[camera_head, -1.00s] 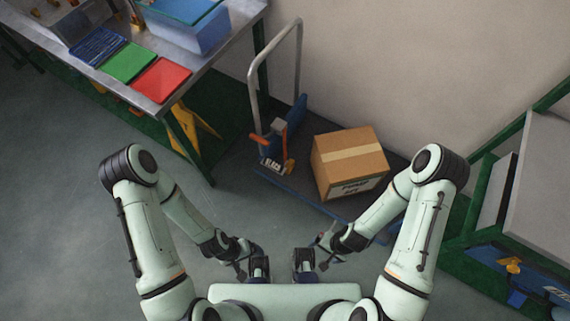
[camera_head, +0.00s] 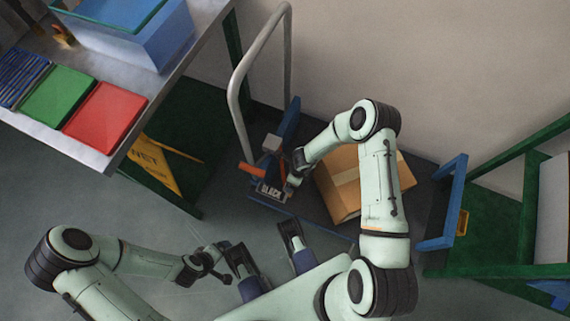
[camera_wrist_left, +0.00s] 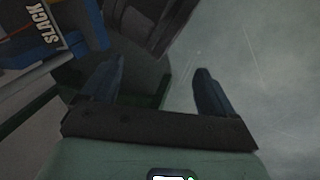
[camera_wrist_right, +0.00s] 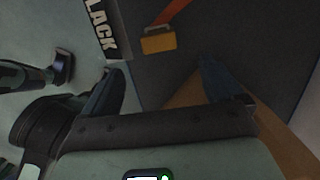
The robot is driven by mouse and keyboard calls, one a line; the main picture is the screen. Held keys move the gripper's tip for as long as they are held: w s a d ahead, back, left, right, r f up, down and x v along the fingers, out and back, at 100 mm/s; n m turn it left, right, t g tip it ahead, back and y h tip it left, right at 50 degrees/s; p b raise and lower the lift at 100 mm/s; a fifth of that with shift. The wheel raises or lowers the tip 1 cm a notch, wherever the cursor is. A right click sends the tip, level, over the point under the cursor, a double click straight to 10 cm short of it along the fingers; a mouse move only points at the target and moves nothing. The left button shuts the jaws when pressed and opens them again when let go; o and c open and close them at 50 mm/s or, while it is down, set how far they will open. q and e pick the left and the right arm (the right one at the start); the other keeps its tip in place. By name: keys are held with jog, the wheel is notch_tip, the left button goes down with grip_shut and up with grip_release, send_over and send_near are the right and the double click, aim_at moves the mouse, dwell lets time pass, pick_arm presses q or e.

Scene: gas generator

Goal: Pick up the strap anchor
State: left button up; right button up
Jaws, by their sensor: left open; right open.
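A yellow-orange block (camera_wrist_right: 160,40) on a red-orange strap, which looks like the strap anchor, lies on the dark cart deck in the right wrist view. My right gripper (camera_wrist_right: 163,88) is open and empty, with the block ahead of its fingers and apart from them. In the head view my right gripper (camera_head: 290,182) is over the cart beside the blue strap unit (camera_head: 285,135) and hides the block. My left gripper (camera_wrist_left: 157,85) is open and empty over the floor; in the head view it is low, left of centre (camera_head: 216,268).
A cardboard box (camera_head: 340,190) stands on the cart, right of my right gripper, partly behind my right arm. The grey cart handle (camera_head: 240,85) rises behind. A workbench with a red tray (camera_head: 105,118) is at left. A green-framed rack (camera_head: 500,225) is at right.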

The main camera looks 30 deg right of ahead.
jog(key=f, duration=0.2)
jog(key=f+b, duration=0.1)
jog(key=f, duration=0.1)
jog(key=f+b, duration=0.1)
jog(key=f, duration=0.1)
jog(key=shift+w+a+f, duration=0.2)
jog(key=shift+a+f, duration=0.05)
jog(key=shift+f, duration=0.05)
notch_tip(320, 180, down, 2)
jog(key=shift+a+b, duration=0.15)
jog(key=shift+b, duration=0.25)
jog(key=shift+w+a+f+b, duration=0.1)
jog(key=shift+f+b, duration=0.15)
jog(key=shift+f, duration=0.4)
jog(key=shift+w+a+f+b, duration=0.1)
jog(key=shift+f+b, duration=0.15)
jog(key=shift+f, duration=0.5)
pick_arm(q)
notch_tip(320, 180, down, 6)
jog(key=w+a, duration=0.2)
jog(key=shift+a+r+t+y, duration=0.25)
jog(key=shift+a+t+y, duration=0.05)
jog(key=shift+a+y, duration=0.1)
jog(key=shift+w, duration=0.1)
pick_arm(e)
jog(key=c, duration=1.1)
